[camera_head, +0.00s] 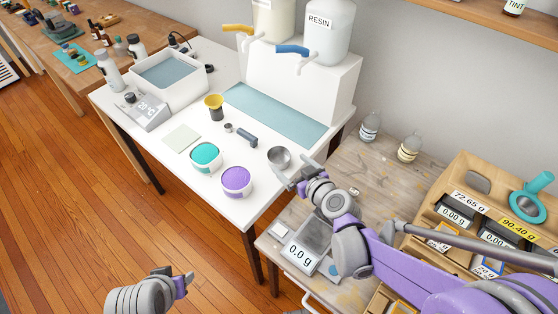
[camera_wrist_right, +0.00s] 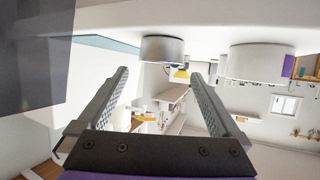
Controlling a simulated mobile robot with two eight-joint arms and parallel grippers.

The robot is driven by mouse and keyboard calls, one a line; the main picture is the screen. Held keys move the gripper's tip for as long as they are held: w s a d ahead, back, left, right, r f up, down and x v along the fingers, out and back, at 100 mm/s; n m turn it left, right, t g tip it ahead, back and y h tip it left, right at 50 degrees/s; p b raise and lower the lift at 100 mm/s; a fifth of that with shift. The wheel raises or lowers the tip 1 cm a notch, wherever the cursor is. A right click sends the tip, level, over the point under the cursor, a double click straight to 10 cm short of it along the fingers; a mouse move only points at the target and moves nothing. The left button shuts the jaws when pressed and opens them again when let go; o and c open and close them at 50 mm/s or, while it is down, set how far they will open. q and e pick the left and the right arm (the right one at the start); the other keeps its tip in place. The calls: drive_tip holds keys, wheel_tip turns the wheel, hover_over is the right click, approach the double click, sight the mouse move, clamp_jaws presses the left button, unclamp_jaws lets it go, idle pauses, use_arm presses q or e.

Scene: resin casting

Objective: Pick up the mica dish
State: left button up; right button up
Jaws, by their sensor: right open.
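A small round steel dish (camera_head: 279,156), likely the mica dish, stands on the white table near its right front edge. It shows as a grey cylinder in the right wrist view (camera_wrist_right: 162,50), which sees the scene upside down. My right gripper (camera_head: 293,168) is open and empty close beside the dish; the dish appears ahead of the gap between its fingers (camera_wrist_right: 160,73). I cannot tell whether they touch. My left gripper (camera_head: 186,282) is low at the bottom left, away from the table; its jaws are not clear.
A purple-filled tub (camera_head: 236,180) and a teal-filled tub (camera_head: 205,156) stand left of the dish. A grey-handled tool (camera_head: 247,138) and a yellow-topped cup (camera_head: 213,106) lie behind. A scale (camera_head: 302,252) sits on the wooden bench under my right arm.

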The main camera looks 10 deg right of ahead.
sight(274, 152)
drive_tip(key=x, duration=0.5)
drive_tip(key=b+x, duration=0.1)
drive_tip(key=x, duration=0.2)
drive_tip(key=shift+f, duration=0.35)
drive_tip(key=shift+s, duration=0.1)
drive_tip(key=shift+r, duration=0.1)
drive_tip(key=c, duration=1)
